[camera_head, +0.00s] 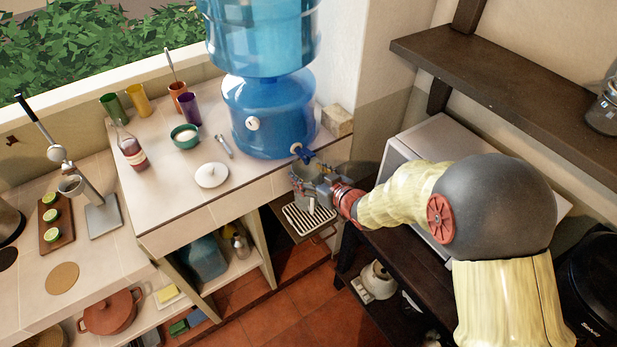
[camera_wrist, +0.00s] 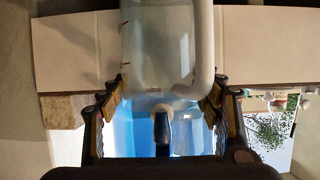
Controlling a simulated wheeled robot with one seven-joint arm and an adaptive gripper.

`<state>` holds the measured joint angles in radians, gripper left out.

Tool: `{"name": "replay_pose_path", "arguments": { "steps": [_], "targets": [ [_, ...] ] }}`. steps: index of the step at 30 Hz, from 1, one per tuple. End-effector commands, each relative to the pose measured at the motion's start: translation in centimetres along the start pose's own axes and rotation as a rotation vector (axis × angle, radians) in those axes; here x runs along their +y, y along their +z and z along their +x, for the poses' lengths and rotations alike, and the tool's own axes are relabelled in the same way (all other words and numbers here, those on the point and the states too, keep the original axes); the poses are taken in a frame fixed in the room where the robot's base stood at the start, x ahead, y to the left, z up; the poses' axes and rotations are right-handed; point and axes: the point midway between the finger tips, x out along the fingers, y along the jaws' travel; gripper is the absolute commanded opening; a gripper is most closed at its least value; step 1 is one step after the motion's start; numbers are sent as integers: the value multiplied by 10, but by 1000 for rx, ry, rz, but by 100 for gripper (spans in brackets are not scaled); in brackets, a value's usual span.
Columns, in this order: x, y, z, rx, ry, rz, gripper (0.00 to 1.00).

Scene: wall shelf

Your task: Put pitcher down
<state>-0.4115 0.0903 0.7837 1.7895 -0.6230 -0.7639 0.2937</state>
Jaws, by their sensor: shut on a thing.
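The pitcher is clear, with a pale handle. In the wrist view it shows as a see-through body (camera_wrist: 150,55) with the handle at its right. My gripper (camera_wrist: 168,92) is shut on it, one finger at each side. In the head view my gripper (camera_head: 325,187) is at the counter's right front edge, below the tap (camera_head: 302,152) of the blue water dispenser (camera_head: 268,112). There the pitcher (camera_head: 306,174) is small and partly hidden by my fingers, above a grated drip tray (camera_head: 306,218). I cannot tell whether it touches the tray.
The counter (camera_head: 190,212) holds a white lid (camera_head: 212,175), a green bowl (camera_head: 184,136), a bottle (camera_head: 131,150) and several coloured cups. A dark wall shelf (camera_head: 500,85) is at upper right. A microwave (camera_head: 420,150) stands behind my arm. Bare counter lies in front of the lid.

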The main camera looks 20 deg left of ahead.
Motion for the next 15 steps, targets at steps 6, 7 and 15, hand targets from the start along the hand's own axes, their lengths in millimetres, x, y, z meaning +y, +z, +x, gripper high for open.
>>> {"name": "replay_pose_path", "arguments": {
  "steps": [6,7,15],
  "targets": [
    [0,12,8,2,1,0,8],
    [0,12,8,2,1,-1,8],
    [0,12,8,2,0,-1,8]
  ]
}}
